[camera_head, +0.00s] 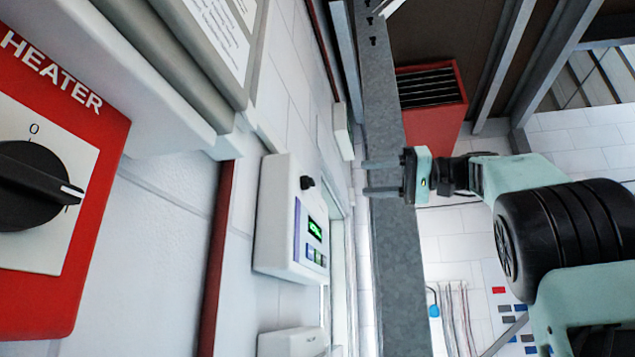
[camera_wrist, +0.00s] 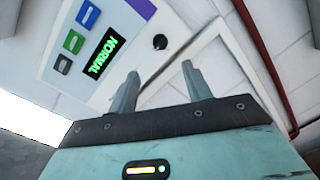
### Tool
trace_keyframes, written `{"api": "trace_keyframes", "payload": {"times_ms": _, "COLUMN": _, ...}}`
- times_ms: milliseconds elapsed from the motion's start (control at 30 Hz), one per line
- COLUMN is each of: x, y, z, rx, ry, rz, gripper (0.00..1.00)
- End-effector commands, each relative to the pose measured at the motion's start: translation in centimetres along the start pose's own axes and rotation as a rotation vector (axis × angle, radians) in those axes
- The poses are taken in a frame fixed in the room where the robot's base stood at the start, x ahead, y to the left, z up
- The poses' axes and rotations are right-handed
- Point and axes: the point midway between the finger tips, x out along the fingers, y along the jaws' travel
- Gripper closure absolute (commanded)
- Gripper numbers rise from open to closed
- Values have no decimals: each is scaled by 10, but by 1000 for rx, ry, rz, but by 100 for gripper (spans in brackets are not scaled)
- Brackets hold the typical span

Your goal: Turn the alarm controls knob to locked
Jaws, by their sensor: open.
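The alarm controls box (camera_head: 272,215) is a white wall box with a small green-lit display and several small buttons. Its small black knob (camera_head: 307,182) sits near the top of its face. In the wrist view the knob (camera_wrist: 160,42) shows just beyond the fingertips, and the display (camera_wrist: 102,54) reads NORMAL. The knob's pointer mark is too small to read. My gripper (camera_head: 366,178) is open and empty, its two fingers pointing at the box. A clear gap lies between the fingertips and the knob. The wrist view shows the fingers (camera_wrist: 160,72) apart, with the knob roughly in line between them.
A red HEATER panel (camera_head: 95,215) with a large black rotary switch (camera_head: 35,187) stands close at the left. Another white box (camera_head: 292,342) is below the alarm box. A grey metal post (camera_head: 392,260) stands behind my fingers. A red louvred unit (camera_head: 432,110) is farther back.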

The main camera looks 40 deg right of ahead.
Motion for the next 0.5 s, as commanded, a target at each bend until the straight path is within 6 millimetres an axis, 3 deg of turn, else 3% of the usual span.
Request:
{"api": "trace_keyframes", "payload": {"times_ms": 300, "x": 68, "y": -3, "z": -2, "rx": 2, "ry": -3, "rz": -4, "gripper": 51}}
{"api": "trace_keyframes", "payload": {"times_ms": 500, "x": 100, "y": -2, "z": -2, "rx": 1, "ry": -1, "rz": -2, "gripper": 51}}
